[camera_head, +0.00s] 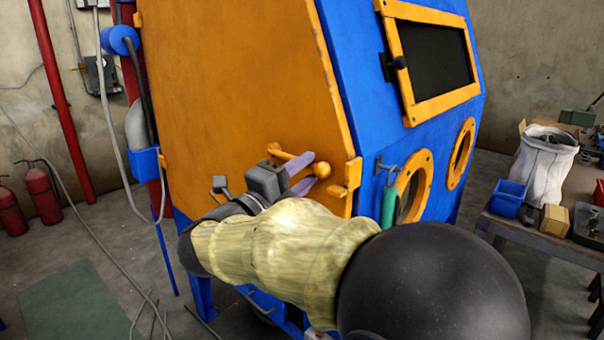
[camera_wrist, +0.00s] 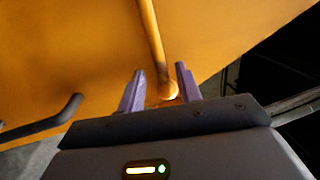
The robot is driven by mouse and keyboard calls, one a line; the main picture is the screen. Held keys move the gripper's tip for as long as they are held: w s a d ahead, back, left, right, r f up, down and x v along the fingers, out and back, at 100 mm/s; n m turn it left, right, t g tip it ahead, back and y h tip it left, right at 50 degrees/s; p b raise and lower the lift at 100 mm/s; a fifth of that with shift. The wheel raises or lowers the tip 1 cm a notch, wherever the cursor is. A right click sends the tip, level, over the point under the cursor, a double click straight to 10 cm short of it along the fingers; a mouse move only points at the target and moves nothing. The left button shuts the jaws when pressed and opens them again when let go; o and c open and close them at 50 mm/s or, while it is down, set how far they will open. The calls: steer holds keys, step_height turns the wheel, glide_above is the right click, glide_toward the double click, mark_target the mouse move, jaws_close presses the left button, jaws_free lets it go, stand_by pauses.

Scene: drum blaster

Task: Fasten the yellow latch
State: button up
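The yellow latch (camera_head: 323,170) is a short bar with a round knob on the orange side door (camera_head: 230,80) of the blue cabinet. In the wrist view its bar (camera_wrist: 151,38) runs down to the knob, which lies between the purple fingertips. My gripper (camera_head: 308,173) is open, its fingers spread around the knob end; it also shows in the wrist view (camera_wrist: 160,76). A gap shows on the right finger's side; contact is not clear. An orange catch bracket (camera_head: 347,178) sits at the door's right edge, apart from the knob. The gripper palm partly hides the knob in the wrist view.
A dark handle bar (camera_wrist: 45,118) sticks out at left in the wrist view. The blue cabinet front (camera_head: 425,140) has orange-framed openings and a green-handled tool (camera_head: 389,205) hanging near the corner. A cluttered table (camera_head: 545,235) stands at right.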

steer(key=b+v, duration=0.1)
steer(key=v, duration=1.6)
steer(key=shift+a, duration=0.2)
steer(key=shift+s, duration=0.1)
